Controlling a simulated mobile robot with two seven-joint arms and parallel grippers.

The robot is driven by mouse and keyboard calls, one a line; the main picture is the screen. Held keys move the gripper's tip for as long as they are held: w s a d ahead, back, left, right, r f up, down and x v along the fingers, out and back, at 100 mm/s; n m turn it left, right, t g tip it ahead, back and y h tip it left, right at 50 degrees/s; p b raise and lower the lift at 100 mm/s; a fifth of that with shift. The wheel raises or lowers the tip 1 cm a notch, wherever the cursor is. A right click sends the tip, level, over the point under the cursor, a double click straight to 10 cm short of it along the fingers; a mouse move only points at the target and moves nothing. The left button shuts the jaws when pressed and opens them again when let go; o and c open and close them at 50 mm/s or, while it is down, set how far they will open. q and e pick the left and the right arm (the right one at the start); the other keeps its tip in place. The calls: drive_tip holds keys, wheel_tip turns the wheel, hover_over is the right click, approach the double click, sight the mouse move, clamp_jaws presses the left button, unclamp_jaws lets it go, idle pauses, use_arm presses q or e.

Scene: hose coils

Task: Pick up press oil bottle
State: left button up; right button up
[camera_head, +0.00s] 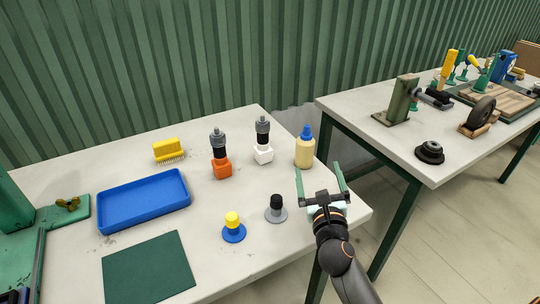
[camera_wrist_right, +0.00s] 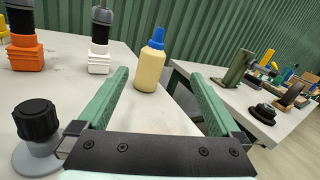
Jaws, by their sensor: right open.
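The press oil bottle (camera_head: 304,150) is pale yellow with a blue cap and stands upright near the right edge of the near table. In the right wrist view the bottle (camera_wrist_right: 150,68) stands ahead of my right gripper, between the lines of its fingers and nearer the left one. My right gripper (camera_head: 319,168) has its two green fingers spread wide, with nothing between them. It is in front of the bottle and apart from it, over the table's right edge. My left gripper is not in view.
A white-based fitting (camera_head: 263,145) and an orange-based one (camera_head: 221,160) stand left of the bottle. A grey knob (camera_head: 276,210) and a yellow-and-blue knob (camera_head: 233,226) are nearer. A blue tray (camera_head: 145,205) lies left. A second table (camera_head: 400,150) stands across a gap.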

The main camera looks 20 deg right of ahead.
sight(307, 150)
drive_tip(key=shift+w+a+f+m+g, duration=0.2)
drive_tip(key=shift+w+a+m, duration=0.05)
drive_tip(key=shift+w+m, duration=0.3)
drive_tip(key=shift+w+a+f+m+g, duration=0.2)
drive_tip(key=shift+w+m, duration=0.2)
drive_tip(key=shift+m, duration=0.15)
drive_tip(key=shift+w, duration=0.35)
drive_tip(key=x, duration=0.6)
drive_tip(key=shift+w+d+b, duration=0.25)
drive_tip(key=shift+b, duration=0.05)
drive_tip(key=shift+b+x, duration=0.4)
drive_tip(key=shift+x, duration=2.2)
drive_tip(key=shift+d+f, duration=0.1)
drive_tip(key=shift+d, duration=0.1)
drive_tip(key=c, duration=1)
